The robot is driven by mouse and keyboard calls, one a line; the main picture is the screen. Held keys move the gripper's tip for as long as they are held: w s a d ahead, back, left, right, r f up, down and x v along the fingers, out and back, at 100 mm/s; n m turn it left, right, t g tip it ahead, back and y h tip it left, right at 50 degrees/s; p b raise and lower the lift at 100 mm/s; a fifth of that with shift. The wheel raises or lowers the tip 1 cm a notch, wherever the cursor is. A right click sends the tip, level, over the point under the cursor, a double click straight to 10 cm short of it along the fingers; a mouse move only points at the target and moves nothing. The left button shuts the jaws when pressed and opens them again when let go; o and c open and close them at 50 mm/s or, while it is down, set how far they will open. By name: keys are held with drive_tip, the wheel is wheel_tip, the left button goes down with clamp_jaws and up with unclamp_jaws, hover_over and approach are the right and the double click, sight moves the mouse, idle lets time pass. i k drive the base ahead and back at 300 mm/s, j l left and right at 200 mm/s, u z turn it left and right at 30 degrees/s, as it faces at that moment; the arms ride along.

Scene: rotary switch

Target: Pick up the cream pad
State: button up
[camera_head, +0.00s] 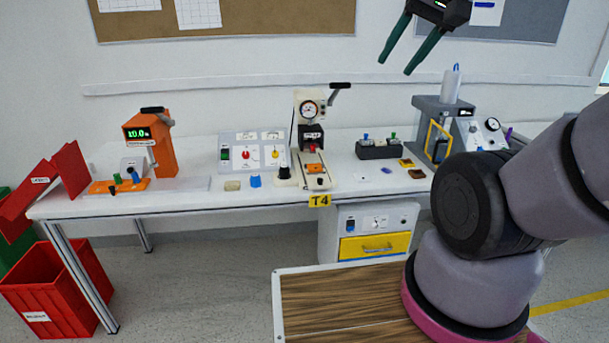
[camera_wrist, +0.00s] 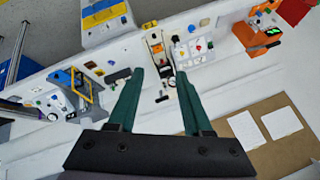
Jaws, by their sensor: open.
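The cream pad (camera_head: 232,185) is a small, flat, rounded block lying on the white workbench, left of a small blue piece (camera_head: 255,181). In the wrist view the cream pad (camera_wrist: 204,22) shows tiny near the bench edge, beyond my fingertips and to their right. My gripper (camera_head: 395,66) is high above the bench in the head view, far right of the pad. Its two green fingers are spread with nothing between them, as the wrist view also shows (camera_wrist: 160,73).
A black knob (camera_head: 284,172) and a press with a gauge (camera_head: 310,130) stand right of the pad. A switch panel (camera_head: 250,153) is behind it. An orange device (camera_head: 163,140) stands at left. The bench front near the pad is fairly clear.

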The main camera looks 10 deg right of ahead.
sight(230, 185)
drive_tip(key=i+j, duration=0.2)
drive_tip(key=j, duration=0.2)
drive_tip(key=i+j, duration=0.2)
drive_tip(key=j, duration=0.2)
drive_tip(key=i+j, duration=0.2)
drive_tip(key=j, duration=0.25)
drive_tip(key=i+j, duration=0.2)
drive_tip(key=j, duration=0.2)
